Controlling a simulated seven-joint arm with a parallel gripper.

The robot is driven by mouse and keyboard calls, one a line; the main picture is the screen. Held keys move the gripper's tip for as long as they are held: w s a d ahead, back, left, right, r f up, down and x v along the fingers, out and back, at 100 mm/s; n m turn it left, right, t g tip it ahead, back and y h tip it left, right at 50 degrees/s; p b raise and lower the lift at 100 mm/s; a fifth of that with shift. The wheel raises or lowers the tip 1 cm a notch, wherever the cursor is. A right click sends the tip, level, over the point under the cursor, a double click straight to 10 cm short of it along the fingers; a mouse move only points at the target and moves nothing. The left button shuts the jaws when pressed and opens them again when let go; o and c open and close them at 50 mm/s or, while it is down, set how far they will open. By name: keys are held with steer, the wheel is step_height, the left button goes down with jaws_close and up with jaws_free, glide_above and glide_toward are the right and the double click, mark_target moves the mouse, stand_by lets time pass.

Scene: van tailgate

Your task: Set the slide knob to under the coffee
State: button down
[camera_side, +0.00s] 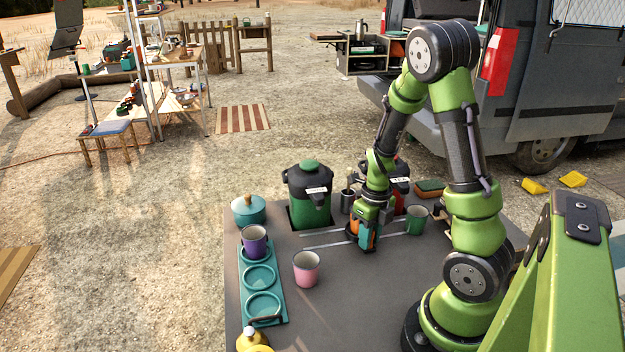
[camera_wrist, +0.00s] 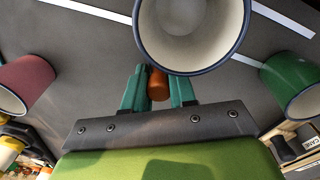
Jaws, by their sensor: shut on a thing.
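The slide knob (camera_wrist: 158,85) is a small orange cylinder. In the wrist view it sits between the two teal fingers of my gripper (camera_wrist: 158,90), which is shut on it. In the side view my gripper (camera_side: 366,244) points down at the table, beside pale rail lines (camera_side: 390,236) in front of the dispensers; it largely hides the knob there. A second dispenser with a red lid (camera_side: 398,176) stands behind my arm, partly hidden. I cannot read which holds the coffee.
A cream-lined cup (camera_wrist: 190,28) is just beyond my fingers. A pink cup (camera_side: 306,270) stands left and a green cup (camera_side: 416,220) right. A purple cup (camera_side: 254,243) is on the teal tray (camera_side: 282,300), near a teal pot (camera_side: 248,211). The front middle table is clear.

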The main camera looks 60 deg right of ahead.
steer(key=w+a, duration=0.8)
steer(key=shift+w+a, duration=0.1)
steer(key=shift+w, duration=0.1)
steer(key=c, duration=0.9)
jaws_free()
steer(key=shift+s, duration=0.1)
step_height(320, 180, up, 17)
steer(key=shift+s+d, duration=0.15)
steer(key=shift+d, duration=0.3)
